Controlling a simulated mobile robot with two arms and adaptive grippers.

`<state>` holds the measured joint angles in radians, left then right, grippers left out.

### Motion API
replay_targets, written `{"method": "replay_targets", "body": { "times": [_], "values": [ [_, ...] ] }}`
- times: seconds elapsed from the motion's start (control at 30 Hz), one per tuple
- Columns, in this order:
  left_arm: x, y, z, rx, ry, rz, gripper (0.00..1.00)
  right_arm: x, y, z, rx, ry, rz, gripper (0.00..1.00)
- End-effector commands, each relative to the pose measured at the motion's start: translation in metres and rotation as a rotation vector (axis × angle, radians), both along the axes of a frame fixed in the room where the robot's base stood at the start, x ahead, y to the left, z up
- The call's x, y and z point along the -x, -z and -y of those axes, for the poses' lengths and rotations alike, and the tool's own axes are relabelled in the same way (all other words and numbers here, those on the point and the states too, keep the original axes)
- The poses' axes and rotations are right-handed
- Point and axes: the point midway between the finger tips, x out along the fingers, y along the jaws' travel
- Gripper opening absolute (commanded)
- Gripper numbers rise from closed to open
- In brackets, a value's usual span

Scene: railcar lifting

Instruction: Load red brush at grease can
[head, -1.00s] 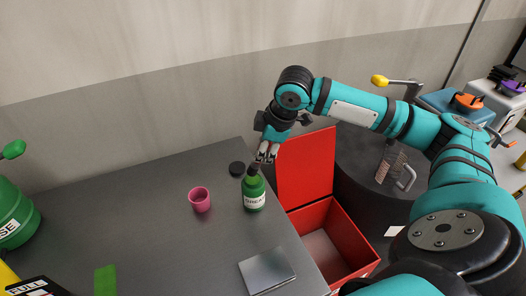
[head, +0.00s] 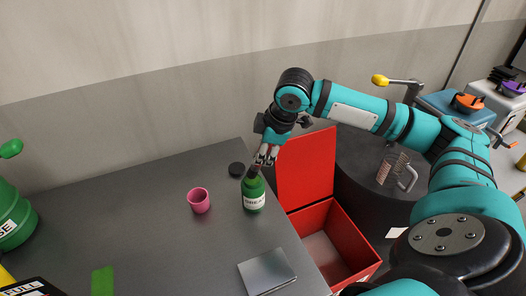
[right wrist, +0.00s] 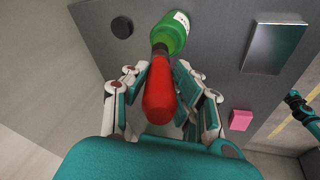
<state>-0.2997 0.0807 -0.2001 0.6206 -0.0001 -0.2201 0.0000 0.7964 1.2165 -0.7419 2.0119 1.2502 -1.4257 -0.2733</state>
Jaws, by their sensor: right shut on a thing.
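My right gripper (head: 258,170) is shut on a red rounded handle, which I take to be the red brush (right wrist: 159,90). Its fingers lie on both sides of the handle in the right wrist view. A green can (head: 254,197) with a white label stands upright on the grey table, directly below the gripper. It also shows in the right wrist view (right wrist: 172,32), where the handle's far end meets its dark neck. The bristles are hidden, and I cannot tell how deep the brush sits. A larger green container (head: 12,215), label ending in "SE", is cut off at the left edge.
A pink cup (head: 199,201) and a dark round lid (head: 237,169) stand near the can. A silver plate (head: 267,270) lies at the table's front right. An open red box (head: 325,215) stands beside the table's right edge. The table's left middle is mostly clear.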

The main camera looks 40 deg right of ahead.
Motion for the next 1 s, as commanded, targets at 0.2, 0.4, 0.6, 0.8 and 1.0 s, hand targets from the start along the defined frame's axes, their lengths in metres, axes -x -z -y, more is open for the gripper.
{"method": "replay_targets", "body": {
  "times": [0.2, 0.4, 0.6, 0.8, 1.0],
  "values": [
    [0.000, 0.001, 0.000, 0.000, 0.000, -0.001, 0.40, 0.000, 0.003, 0.000, 0.000, 0.000, 0.000, 0.00],
    [0.001, 0.001, 0.000, 0.000, 0.000, -0.001, 0.40, 0.000, 0.005, 0.000, 0.000, 0.000, 0.000, 0.00],
    [0.001, 0.002, 0.000, 0.000, 0.000, -0.001, 0.40, 0.000, 0.008, 0.000, 0.000, 0.000, 0.000, 0.00],
    [0.001, 0.002, 0.000, 0.000, 0.000, -0.001, 0.40, 0.000, 0.010, 0.000, 0.000, 0.000, 0.000, 0.00],
    [0.001, 0.003, 0.000, 0.000, 0.000, -0.001, 0.40, 0.000, 0.011, 0.000, -0.001, 0.000, 0.001, 0.00]
  ]
}}
